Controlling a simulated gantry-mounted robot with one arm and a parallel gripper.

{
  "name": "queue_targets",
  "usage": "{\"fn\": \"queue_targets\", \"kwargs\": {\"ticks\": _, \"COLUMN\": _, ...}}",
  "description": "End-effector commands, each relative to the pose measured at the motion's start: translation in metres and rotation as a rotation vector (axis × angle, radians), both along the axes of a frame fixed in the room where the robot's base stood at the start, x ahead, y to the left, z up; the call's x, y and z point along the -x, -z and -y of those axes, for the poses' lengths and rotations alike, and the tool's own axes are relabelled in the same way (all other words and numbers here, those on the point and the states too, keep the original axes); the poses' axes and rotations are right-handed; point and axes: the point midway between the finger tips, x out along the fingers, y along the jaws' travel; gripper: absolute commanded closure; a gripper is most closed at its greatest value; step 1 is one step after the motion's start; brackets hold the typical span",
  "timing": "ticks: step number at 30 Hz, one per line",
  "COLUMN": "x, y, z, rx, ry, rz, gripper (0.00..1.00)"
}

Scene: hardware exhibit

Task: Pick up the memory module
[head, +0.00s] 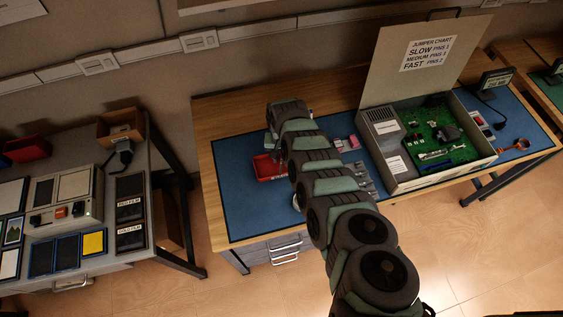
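I cannot make out a memory module for certain in the head view. An open computer case (391,186) stands on the blue mat with a green circuit board (420,128) inside, and the parts on the board are too small to tell apart. My arm reaches over the mat from the lower right. My gripper (279,150) points down near the red tray (266,170), left of the case. It is mostly hidden by my arm, so its fingers and anything between them do not show clearly.
Small pinkish items (346,144) and grey pieces (366,180) lie between my arm and the case. The case's raised lid carries a jumper chart (427,53). A handheld tool (514,146) lies at right. The blue mat (236,205) is clear at front left.

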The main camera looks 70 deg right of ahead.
Motion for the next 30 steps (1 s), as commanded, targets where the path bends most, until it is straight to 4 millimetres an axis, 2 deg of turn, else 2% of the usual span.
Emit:
{"fn": "queue_targets", "kwargs": {"ticks": 8, "x": -0.0004, "y": 0.0015, "z": -0.0004, "rx": 0.0, "ry": 0.0, "rz": 0.0, "gripper": 0.67}}
{"fn": "queue_targets", "kwargs": {"ticks": 20, "x": -0.0003, "y": 0.0017, "z": -0.0005, "rx": 0.0, "ry": -0.001, "rz": 0.0, "gripper": 1.0}}
{"fn": "queue_targets", "kwargs": {"ticks": 30, "x": -0.0002, "y": 0.0018, "z": -0.0006, "rx": -0.001, "ry": -0.001, "rz": 0.0, "gripper": 1.0}}
